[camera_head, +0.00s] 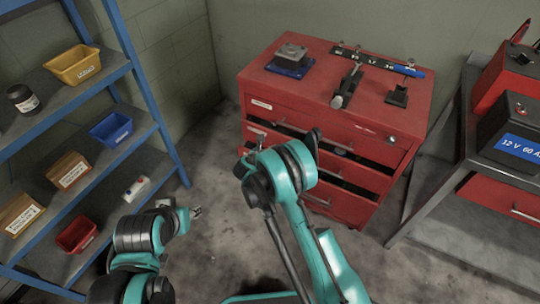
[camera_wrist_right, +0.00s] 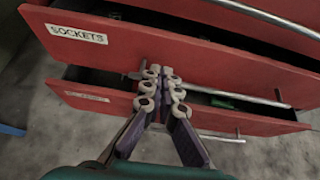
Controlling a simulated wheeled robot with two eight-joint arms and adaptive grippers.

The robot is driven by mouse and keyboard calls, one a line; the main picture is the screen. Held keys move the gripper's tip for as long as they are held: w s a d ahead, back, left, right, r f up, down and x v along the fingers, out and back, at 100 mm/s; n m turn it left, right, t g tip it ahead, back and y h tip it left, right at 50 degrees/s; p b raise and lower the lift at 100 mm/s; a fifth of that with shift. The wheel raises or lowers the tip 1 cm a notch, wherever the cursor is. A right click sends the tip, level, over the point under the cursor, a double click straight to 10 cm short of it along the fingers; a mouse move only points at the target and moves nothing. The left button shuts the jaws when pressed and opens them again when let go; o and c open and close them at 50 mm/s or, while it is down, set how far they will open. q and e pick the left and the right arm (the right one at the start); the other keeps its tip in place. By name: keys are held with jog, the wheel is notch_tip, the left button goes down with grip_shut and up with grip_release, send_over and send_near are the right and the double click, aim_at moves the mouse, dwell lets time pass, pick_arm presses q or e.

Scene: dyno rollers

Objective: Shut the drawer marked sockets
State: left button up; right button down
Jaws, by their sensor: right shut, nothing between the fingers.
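The red tool chest (camera_head: 420,92) stands at centre right in the head view. Its drawer marked SOCKETS (camera_wrist_right: 100,41) stands out, with a dark gap behind its front. In the head view it is the second drawer down (camera_head: 365,174), partly hidden by my right arm. My right gripper (camera_wrist_right: 161,88) is shut and empty at the lower middle of that front in the wrist view; I cannot tell whether it touches. The head view hides its fingers behind my arm. My left gripper (camera_head: 196,212) is small, over the floor left of the chest; its opening is unclear.
The drawer below (camera_wrist_right: 110,97) also stands out. The top drawer (camera_head: 315,118) has a bar handle. A bench (camera_head: 425,185) with a battery box (camera_head: 510,140) stands right. A blue-framed shelf (camera_head: 130,50) with bins stands left. Floor between shelf and chest is clear.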

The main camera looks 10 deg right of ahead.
aim_at(284, 139)
jog(key=x, duration=0.2)
jog(key=b+x, duration=0.1)
jog(key=x, duration=0.1)
jog(key=shift+w+d+r, duration=0.25)
jog(key=shift+w+d, duration=0.05)
jog(key=shift+w, duration=0.1)
jog(key=shift+w+d+r+b, duration=0.15)
jog(key=shift+w+d+b, duration=0.3)
jog(key=shift+w, duration=0.2)
